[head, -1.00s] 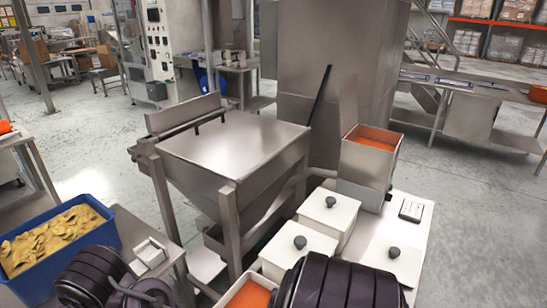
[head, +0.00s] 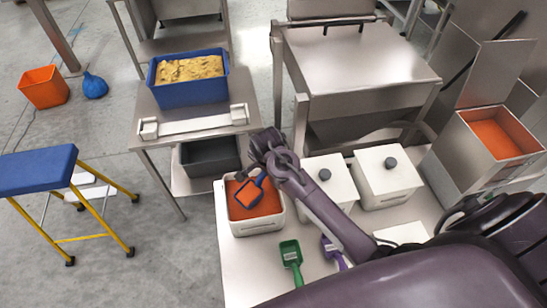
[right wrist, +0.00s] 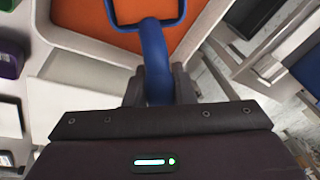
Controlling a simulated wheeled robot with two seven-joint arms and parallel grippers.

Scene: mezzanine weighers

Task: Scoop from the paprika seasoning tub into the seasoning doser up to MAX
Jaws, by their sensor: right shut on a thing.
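The paprika seasoning tub (head: 255,228) is white and open, with orange-red powder in it, at the middle of the head view. My right gripper (head: 262,172) is over its back rim, shut on the handle of a blue scoop (head: 260,180). The scoop's bowl is over the powder; orange shows inside its rim, but I cannot tell whether it is a load or touches the powder below. The wrist view shows the blue handle (right wrist: 154,60) between the fingers (right wrist: 158,90). The seasoning doser (head: 462,160) is a steel box at right, lid raised, orange-red powder inside. Its MAX mark is not readable.
Two lidded white tubs (head: 325,178) (head: 388,180) stand between the paprika tub and doser. A green scoop (head: 290,258) and a purple scoop (head: 332,252) lie on the table in front. A blue crate (head: 190,88) of yellow pieces stands behind left.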

